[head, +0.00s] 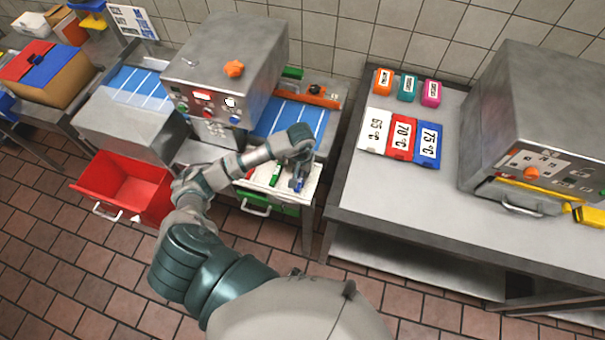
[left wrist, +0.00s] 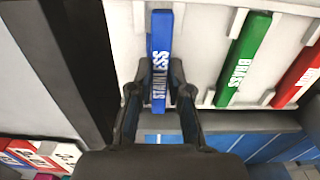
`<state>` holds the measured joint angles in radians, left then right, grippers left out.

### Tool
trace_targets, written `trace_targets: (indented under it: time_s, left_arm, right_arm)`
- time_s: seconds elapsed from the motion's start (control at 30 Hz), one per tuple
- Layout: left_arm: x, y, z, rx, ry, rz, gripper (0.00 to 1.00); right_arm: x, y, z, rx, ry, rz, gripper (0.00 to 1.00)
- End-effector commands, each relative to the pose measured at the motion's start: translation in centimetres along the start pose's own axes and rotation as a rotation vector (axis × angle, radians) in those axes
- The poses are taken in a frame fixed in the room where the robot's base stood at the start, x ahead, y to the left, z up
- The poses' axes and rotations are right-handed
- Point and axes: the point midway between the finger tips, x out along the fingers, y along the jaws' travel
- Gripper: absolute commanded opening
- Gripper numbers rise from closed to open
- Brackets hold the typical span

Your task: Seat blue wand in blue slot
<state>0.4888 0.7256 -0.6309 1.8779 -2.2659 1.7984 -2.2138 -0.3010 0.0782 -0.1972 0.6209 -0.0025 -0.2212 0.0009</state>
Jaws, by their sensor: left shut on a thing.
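The blue wand (left wrist: 160,45), lettered STAINLESS, is between the fingers of my left gripper (left wrist: 155,90) in the left wrist view. The gripper is shut on it. The wand lies lengthwise over the white rack (left wrist: 210,30), at its left side, with its far end between small white blocks. I cannot tell whether it rests fully down in the slot. The slot itself is hidden under the wand. In the head view my left gripper (head: 299,178) is over the white rack (head: 255,190), and the blue wand is small there. My right gripper is not in view.
A green wand (left wrist: 243,60) lettered BRASS and a red wand (left wrist: 300,75) lie in the rack to the right. A conveyor machine (head: 225,70) stands behind. A red bin (head: 125,185) is at left. Temperature cards (head: 402,138) lie on the right table.

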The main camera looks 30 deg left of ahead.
Motion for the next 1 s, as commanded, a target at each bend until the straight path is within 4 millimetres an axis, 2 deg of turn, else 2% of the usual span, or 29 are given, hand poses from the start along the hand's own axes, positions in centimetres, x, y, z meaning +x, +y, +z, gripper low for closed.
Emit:
trace_targets:
  time_s: [0.1, 0.27, 0.3, 0.37, 0.4, 0.77, 0.87, 1.0]
  left_arm:
    - [0.8, 0.3, 0.0, -0.001, 0.000, -0.001, 0.00]
    - [0.9, 0.5, 0.2, 0.000, -0.002, -0.008, 0.00]
    - [0.9, 0.6, 0.2, 0.000, -0.003, -0.009, 0.25]
    - [0.9, 0.7, 0.2, 0.000, -0.003, -0.010, 0.40]
    - [0.8, 0.7, 0.2, 0.001, -0.002, -0.009, 0.43]
    - [0.2, 0.3, 0.0, 0.001, 0.004, -0.002, 0.43]
    - [-1.2, 0.3, -0.1, 0.001, 0.007, -0.002, 0.43]
    - [-4.4, 0.4, -0.1, 0.003, 0.009, -0.003, 0.43]
  right_arm:
    - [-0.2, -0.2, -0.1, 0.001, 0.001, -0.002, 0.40]
    - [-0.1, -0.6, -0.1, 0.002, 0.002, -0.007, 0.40]
    - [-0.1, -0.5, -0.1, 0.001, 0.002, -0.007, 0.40]
    - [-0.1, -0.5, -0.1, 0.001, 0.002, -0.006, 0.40]
    - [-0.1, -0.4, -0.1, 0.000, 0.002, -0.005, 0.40]
    - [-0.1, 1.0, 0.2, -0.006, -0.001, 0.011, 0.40]
    - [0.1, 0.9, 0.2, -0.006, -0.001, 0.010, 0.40]
    - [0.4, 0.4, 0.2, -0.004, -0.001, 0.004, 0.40]
